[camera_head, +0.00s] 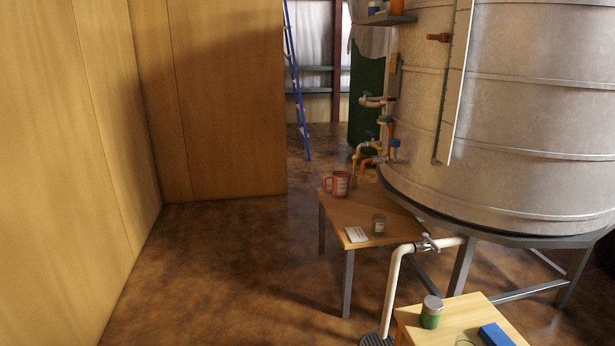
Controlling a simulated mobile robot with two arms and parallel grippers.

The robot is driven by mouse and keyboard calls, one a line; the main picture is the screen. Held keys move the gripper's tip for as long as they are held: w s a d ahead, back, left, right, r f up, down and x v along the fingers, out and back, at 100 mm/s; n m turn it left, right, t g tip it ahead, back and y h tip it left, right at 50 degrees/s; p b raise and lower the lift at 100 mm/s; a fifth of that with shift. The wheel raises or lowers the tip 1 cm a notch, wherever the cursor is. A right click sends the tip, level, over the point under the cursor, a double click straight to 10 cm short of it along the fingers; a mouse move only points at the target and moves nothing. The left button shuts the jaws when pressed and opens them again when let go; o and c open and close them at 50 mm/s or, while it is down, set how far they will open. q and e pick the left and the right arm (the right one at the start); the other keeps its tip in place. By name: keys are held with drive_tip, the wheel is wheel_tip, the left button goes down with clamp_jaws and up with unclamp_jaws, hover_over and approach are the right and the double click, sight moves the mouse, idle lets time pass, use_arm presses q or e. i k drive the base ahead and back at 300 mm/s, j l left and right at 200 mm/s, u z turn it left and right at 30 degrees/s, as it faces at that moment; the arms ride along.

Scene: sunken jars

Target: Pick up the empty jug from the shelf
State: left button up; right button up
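A red-and-clear jug (339,184) with its handle to the left stands upright at the back of a wooden table (365,203) in the middle of the view. It is too small for me to tell if it is empty. A small shelf (386,19) juts out at the top edge, left of the big tank; only the lower parts of an orange thing (397,6) and a blue-and-grey thing (374,8) on it show. No jug can be made out on the shelf. Neither of my grippers is in view.
A glass jar (378,224) and a white card (356,234) lie near the table's front. A large metal tank (500,110) fills the right. A nearer table (466,317) holds a green jar (431,312) and a blue block (495,335). The brown floor (225,270) at left is clear.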

sight(341, 179)
drive_tip(key=i+j, duration=0.15)
drive_tip(key=i, duration=0.85)
drive_tip(key=i+j+u, duration=0.15)
drive_tip(key=i, duration=0.85)
